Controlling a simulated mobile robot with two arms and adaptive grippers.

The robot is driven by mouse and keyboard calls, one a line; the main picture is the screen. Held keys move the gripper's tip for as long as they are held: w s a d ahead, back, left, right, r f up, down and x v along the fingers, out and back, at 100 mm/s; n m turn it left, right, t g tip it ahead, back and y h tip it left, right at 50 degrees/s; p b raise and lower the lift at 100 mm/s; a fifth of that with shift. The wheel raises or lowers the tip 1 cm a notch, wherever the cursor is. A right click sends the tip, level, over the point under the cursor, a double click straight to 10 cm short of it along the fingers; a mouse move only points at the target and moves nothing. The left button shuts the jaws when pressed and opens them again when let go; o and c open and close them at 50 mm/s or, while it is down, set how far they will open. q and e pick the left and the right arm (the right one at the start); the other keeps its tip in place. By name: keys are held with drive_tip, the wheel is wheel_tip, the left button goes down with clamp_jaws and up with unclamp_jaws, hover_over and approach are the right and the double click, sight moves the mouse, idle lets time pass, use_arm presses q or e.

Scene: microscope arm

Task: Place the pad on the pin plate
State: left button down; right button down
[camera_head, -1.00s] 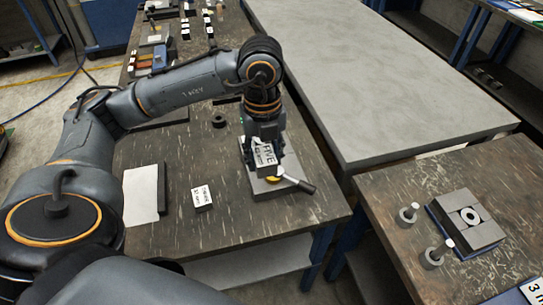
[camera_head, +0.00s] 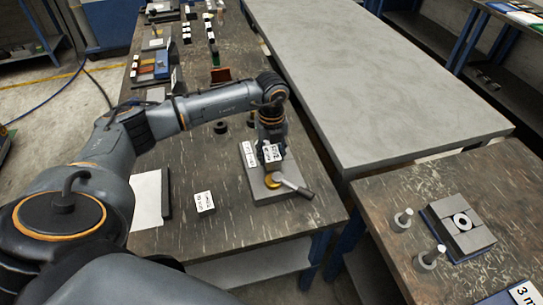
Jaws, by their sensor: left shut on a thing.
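My left gripper (camera_head: 269,138) is over the near table, pointing down and shut on a small block with a white lettered label (camera_head: 273,153). The fingertips are largely hidden, and I cannot tell whether this block is the pad. Just below it is a flat grey plate (camera_head: 258,190) with a brass disc (camera_head: 271,181) and a dark-handled lever (camera_head: 295,187). The held block overlaps the plate in the picture; I cannot tell whether they touch. No part is clearly identifiable as the pin plate. My right gripper is not in view.
A small labelled block (camera_head: 205,202) and a white sheet (camera_head: 146,200) lie left of the plate. Dark round pieces (camera_head: 220,127) lie behind. The large grey slab (camera_head: 390,100) is clear.

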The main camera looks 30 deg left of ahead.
sight(272, 153)
use_arm(q)
drive_tip(key=shift+f, duration=0.8)
drive_tip(key=c, duration=1.1)
unclamp_jaws()
drive_tip(key=shift+f, duration=0.2)
drive_tip(key=shift+c, duration=0.2)
drive_tip(key=o, duration=0.4)
drive_tip(key=shift+s, duration=0.1)
drive_tip(key=shift+r, duration=0.15)
drive_tip(key=shift+r, duration=0.2)
wheel_tip(272, 153, up, 12)
drive_tip(key=shift+f+b, duration=0.15)
drive_tip(key=shift+b, duration=0.95)
